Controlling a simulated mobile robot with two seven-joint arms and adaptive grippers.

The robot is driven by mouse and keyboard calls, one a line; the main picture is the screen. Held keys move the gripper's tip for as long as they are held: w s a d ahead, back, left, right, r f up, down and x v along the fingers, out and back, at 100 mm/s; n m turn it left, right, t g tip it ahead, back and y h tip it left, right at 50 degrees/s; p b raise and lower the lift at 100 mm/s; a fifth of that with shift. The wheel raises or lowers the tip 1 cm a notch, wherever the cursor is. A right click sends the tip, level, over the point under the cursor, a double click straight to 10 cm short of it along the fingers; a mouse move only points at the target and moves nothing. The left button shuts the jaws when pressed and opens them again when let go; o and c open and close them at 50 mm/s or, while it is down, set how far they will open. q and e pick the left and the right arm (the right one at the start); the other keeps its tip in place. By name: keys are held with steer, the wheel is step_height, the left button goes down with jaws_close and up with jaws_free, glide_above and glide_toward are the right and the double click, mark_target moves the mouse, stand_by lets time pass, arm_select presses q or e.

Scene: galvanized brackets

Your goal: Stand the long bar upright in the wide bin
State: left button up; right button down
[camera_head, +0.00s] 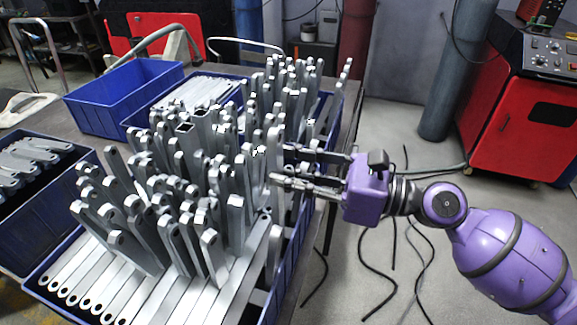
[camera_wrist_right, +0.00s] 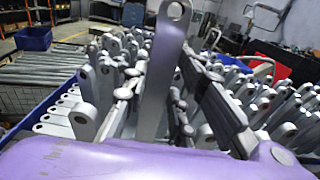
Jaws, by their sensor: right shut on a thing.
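My right gripper (camera_head: 285,166) reaches in from the right over the near side of a large blue bin (camera_head: 292,262) crowded with grey metal bars. It is shut on a long grey bar (camera_wrist_right: 160,75), which shows between the two fingers in the right wrist view. The bar stands about upright, its holed rounded end up. Its lower end is hidden. Many similar bars (camera_head: 208,250) stand upright or lean in the bin, close around the gripper, and others lie flat at the front. I cannot tell which bin is the wide one. My left gripper is not in view.
An empty-looking blue bin (camera_head: 125,97) stands at the back left. Another blue bin (camera_head: 88,160) at the left holds short brackets. A red machine (camera_head: 517,115) and a grey-blue cylinder (camera_head: 452,80) stand on the right.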

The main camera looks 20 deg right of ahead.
mark_target(282, 203)
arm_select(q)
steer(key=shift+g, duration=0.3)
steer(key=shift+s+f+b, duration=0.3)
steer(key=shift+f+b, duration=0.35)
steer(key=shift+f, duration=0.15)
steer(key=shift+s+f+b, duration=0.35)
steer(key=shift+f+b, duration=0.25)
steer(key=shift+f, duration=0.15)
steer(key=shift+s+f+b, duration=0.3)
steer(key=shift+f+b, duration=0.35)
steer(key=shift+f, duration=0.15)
arm_select(e)
steer(key=shift+f, duration=4.05)
steer(key=c, duration=1.4)
jaws_free()
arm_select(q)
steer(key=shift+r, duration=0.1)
arm_select(e)
steer(key=shift+o, duration=0.2)
steer(key=shift+f, duration=0.1)
steer(key=v, duration=1.2)
